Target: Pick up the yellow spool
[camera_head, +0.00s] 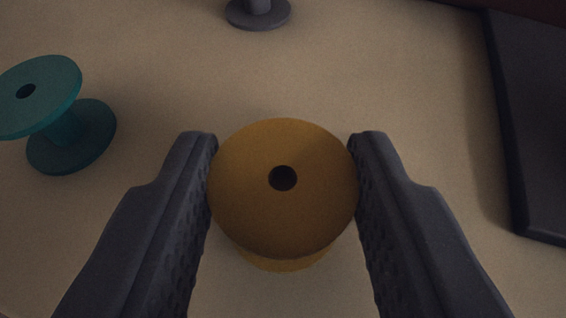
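The yellow spool (270,220) stands upright in the middle of the view, its round top flange with a dark centre hole facing the camera. The edge of its lower flange shows below the top one. The two dark fingers of my gripper (283,150) lie on either side of the spool, one left and one right. Both inner pads come right up to the rim of the top flange. I cannot tell whether they press on it or only stand close beside it. The spool's core is hidden under the top flange.
A teal spool (62,125) stands on the pale surface (390,75) at the left. A grey spool (258,15) is cut off at the top edge. A dark flat object (535,130) lies at the right. The surface between them is clear.

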